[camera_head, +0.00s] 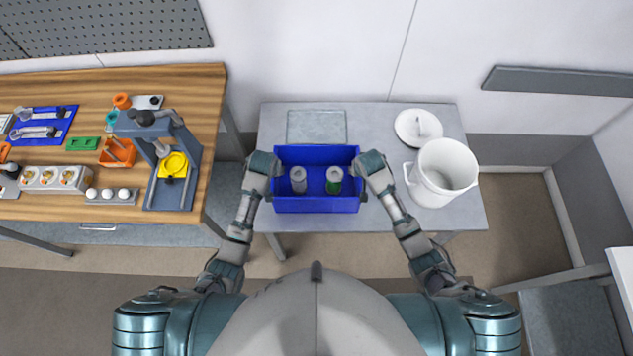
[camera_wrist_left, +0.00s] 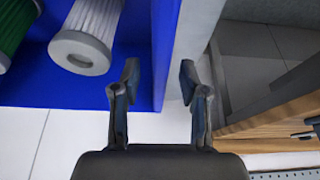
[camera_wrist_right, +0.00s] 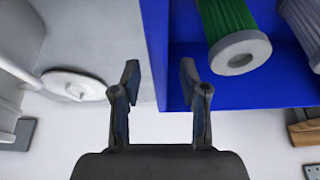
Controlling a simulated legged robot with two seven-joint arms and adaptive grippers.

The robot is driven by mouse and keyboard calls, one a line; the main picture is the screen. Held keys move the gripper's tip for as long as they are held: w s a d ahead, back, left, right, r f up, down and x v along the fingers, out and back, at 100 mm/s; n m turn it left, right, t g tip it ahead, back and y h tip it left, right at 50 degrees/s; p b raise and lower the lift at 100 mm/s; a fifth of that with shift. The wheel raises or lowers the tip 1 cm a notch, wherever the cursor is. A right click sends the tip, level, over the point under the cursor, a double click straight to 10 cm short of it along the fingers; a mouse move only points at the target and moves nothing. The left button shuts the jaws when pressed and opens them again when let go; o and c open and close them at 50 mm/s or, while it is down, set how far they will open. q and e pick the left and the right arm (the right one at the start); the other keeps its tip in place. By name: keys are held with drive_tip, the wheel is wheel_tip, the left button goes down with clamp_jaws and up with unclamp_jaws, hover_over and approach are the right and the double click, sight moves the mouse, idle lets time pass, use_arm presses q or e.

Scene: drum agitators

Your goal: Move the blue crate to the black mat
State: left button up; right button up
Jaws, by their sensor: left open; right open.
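The blue crate (camera_head: 316,205) stands on the grey table in the head view, holding a grey cylinder (camera_head: 298,180) and a green cylinder (camera_head: 334,181). A flat grey rectangle with a dark outline (camera_head: 317,126) lies behind the crate; no clearly black mat shows. My left gripper (camera_head: 270,165) is open at the crate's left side. In the left wrist view its fingers (camera_wrist_left: 158,82) stand on either side of the crate's wall. My right gripper (camera_head: 367,165) is open at the right side, and its fingers (camera_wrist_right: 158,82) likewise straddle that wall. Contact cannot be told.
A white bucket (camera_head: 440,175) stands right of my right gripper, with a round white lid (camera_head: 418,127) behind it. A wooden bench (camera_head: 100,85) with a blue-grey press (camera_head: 170,165) and small parts is at the left. The grey table (camera_head: 275,125) has free room at its back left.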

use_arm(q)
drive_tip(key=shift+w+f, duration=0.1)
drive_tip(key=shift+f, duration=0.1)
use_arm(e)
drive_tip(key=shift+w+f, duration=0.1)
drive_tip(key=shift+f, duration=0.1)
use_arm(q)
clamp_jaws()
use_arm(e)
clamp_jaws()
use_arm(q)
drive_tip(key=shift+r, duration=0.2)
use_arm(e)
drive_tip(key=shift+r, duration=0.2)
